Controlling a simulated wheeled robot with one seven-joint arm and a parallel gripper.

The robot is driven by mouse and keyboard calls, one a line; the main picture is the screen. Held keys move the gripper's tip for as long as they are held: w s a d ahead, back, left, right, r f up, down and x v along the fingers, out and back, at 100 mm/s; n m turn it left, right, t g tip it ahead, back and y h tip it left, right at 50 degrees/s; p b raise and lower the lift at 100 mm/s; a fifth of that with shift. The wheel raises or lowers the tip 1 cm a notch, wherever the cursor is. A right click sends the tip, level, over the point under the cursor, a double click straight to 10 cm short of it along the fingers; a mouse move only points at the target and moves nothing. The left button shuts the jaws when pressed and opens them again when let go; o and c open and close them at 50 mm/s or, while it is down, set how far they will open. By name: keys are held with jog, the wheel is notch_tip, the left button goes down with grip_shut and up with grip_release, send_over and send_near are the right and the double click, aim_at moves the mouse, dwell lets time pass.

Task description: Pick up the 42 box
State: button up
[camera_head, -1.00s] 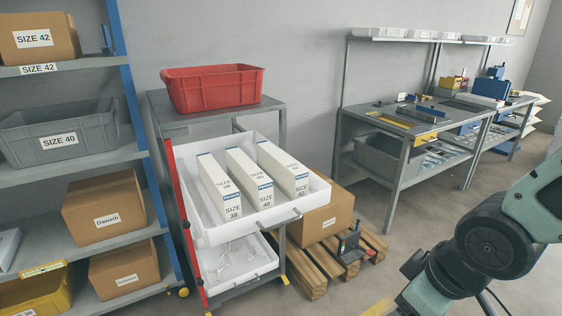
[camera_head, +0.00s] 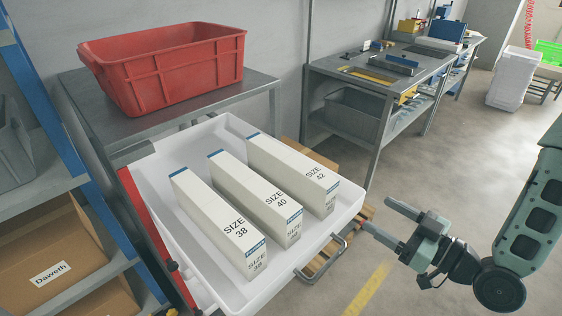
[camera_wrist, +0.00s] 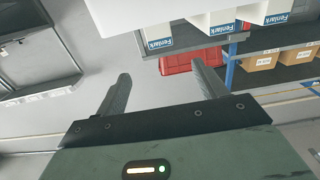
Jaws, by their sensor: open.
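The white SIZE 42 box (camera_head: 290,172) is the rightmost of three long boxes lying side by side in the pulled-out white drawer (camera_head: 152,180). The SIZE 40 box (camera_head: 250,195) lies in the middle and the SIZE 38 box (camera_head: 215,222) on the left. My gripper (camera_head: 378,217) is open and empty, to the right of the drawer and apart from the boxes. In the wrist view its two fingers (camera_wrist: 160,88) show nothing between them. The boxes' blue-labelled ends (camera_wrist: 222,28) show at the top of that view.
A red crate (camera_head: 165,75) stands on the grey cart top behind the drawer. A metal handle (camera_head: 322,258) sticks out at the drawer's front. Shelves with cartons (camera_head: 60,265) stand at left. A workbench (camera_head: 375,85) stands behind; floor at right is free.

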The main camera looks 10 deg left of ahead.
jog(key=p, duration=0.2)
send_near(320, 176)
jog(key=x, duration=0.3)
jog(key=shift+w+a+f, duration=0.1)
jog(key=shift+w+a, duration=0.1)
jog(key=shift+w, duration=0.05)
jog(key=shift+f+p+x, duration=0.2)
jog(key=shift+p+x, duration=1.05)
jog(key=shift+x, duration=2)
jog(key=shift+s, duration=0.1)
jog(key=c, duration=1.1)
